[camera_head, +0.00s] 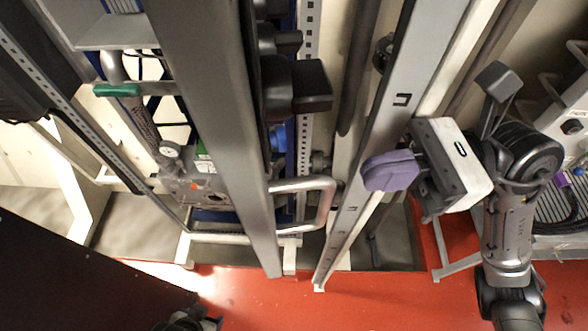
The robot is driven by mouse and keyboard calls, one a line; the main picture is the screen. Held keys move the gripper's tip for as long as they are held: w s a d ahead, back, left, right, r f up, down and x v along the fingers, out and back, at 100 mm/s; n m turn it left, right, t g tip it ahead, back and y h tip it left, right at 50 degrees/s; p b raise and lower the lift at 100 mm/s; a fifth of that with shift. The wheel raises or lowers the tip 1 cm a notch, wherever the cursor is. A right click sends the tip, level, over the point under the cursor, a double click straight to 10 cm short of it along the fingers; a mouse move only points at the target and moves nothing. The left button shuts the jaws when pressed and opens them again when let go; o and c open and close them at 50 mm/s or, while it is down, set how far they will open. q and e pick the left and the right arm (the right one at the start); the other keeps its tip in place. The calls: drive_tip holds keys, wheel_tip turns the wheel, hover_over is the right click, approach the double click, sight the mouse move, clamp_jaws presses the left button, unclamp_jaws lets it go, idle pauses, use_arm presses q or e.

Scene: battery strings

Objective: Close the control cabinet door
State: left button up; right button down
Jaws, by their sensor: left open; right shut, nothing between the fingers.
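My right gripper (388,171) has its purple fingers shut together with nothing between them. Its fingertips point left and overlap a long grey slotted upright (345,217) in the head view; I cannot tell whether they touch it. I cannot tell for sure which panel is the control cabinet door. A long, narrow grey panel (205,100) runs down the middle, seen nearly edge-on. A silver U-shaped handle (328,205) shows beside its lower end, left of my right fingers. My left gripper's fingers do not show.
Black box-shaped parts (312,85) stick out right of the grey panel. A green-handled valve (118,90) with a gauge and pipes stands at left. A dark panel (70,275) fills the lower left. Red floor (330,300) is open at the bottom.

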sight(294, 185)
drive_tip(key=p+x, duration=0.2)
drive_tip(key=x, duration=0.6)
drive_tip(key=shift+r+p, duration=0.1)
drive_tip(key=shift+p, duration=0.3)
drive_tip(key=shift+s+a, duration=0.2)
drive_tip(key=shift+a, duration=0.45)
